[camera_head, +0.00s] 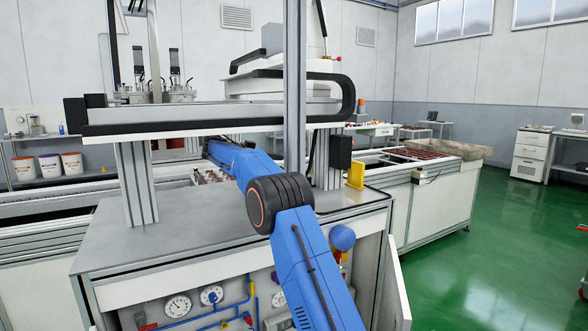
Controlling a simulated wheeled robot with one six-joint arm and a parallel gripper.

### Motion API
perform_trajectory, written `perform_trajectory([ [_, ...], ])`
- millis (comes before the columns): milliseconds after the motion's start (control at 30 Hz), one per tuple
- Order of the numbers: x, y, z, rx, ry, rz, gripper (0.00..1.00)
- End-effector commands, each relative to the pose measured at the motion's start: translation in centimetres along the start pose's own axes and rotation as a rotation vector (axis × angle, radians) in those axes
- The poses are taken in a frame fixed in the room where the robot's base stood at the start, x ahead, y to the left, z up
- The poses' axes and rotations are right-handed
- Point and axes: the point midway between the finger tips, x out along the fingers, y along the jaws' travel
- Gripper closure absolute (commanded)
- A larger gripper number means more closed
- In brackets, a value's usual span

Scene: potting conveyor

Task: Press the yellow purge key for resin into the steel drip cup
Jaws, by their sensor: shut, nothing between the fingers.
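My blue arm rises from the lower middle, bends at a dark round joint, and reaches away to the left under the gantry beam (200,118). Its far end is lost behind the beam and posts, so my gripper is not in view. I cannot make out the yellow purge key or the steel drip cup. A small yellow upright piece (356,175) stands at the right of the grey machine top (185,235); I cannot tell what it is.
Grey posts (140,185) and a tall upright (295,80) stand close around my arm. The conveyor (60,210) runs behind the machine, with trays (425,152) at right. Gauges and pipes fill the open front.

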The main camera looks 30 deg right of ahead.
Motion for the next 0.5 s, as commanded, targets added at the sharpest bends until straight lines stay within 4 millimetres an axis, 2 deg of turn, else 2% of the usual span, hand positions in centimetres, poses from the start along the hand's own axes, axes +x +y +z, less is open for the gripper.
perform_trajectory([
  [167,1.2,0.0,0.0,-0.001,0.0,0.002,1.0],
  [500,7.0,0.1,0.0,-0.001,0.0,0.003,1.0],
])
